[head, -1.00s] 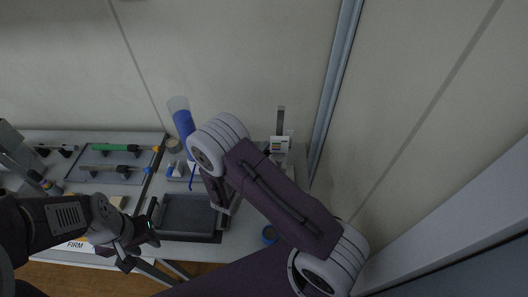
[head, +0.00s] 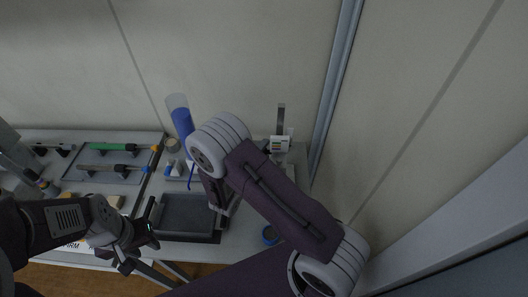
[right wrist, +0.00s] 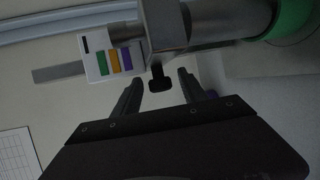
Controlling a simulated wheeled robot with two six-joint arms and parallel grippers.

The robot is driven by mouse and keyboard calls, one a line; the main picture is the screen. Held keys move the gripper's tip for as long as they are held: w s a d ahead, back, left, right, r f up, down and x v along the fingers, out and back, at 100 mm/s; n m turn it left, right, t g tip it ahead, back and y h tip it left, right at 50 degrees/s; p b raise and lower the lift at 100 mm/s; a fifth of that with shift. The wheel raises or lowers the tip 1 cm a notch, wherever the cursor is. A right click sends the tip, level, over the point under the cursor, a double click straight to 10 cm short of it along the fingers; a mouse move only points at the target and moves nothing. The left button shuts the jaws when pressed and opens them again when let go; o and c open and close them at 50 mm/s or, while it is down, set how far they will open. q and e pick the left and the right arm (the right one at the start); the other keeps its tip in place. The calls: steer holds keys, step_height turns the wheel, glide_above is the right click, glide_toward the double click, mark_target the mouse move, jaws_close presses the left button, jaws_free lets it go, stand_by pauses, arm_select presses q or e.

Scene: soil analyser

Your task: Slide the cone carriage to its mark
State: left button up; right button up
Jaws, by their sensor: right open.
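In the right wrist view a grey metal block (right wrist: 164,24), which looks like the cone carriage, has a small black tab (right wrist: 159,78) hanging from it. A white card (right wrist: 108,57) with green, orange and purple bands is beside it. My right gripper (right wrist: 158,94) is open, its fingers on either side of the tab's lower end, with no clear contact. In the head view the banded card (head: 279,144) stands by a grey upright post (head: 281,118); my right arm hides my right gripper there. My left gripper (head: 146,236) is near the table's front edge; its opening is unclear.
A dark tray (head: 186,214) lies on the table left of my right arm. A blue-filled tube (head: 181,118) stands behind it. A rack (head: 110,165) with green and brown tools lies to the left.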

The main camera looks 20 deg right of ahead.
steer(key=b+v, duration=0.1)
steer(key=v, duration=0.7)
steer(key=shift+s+a, duration=0.3)
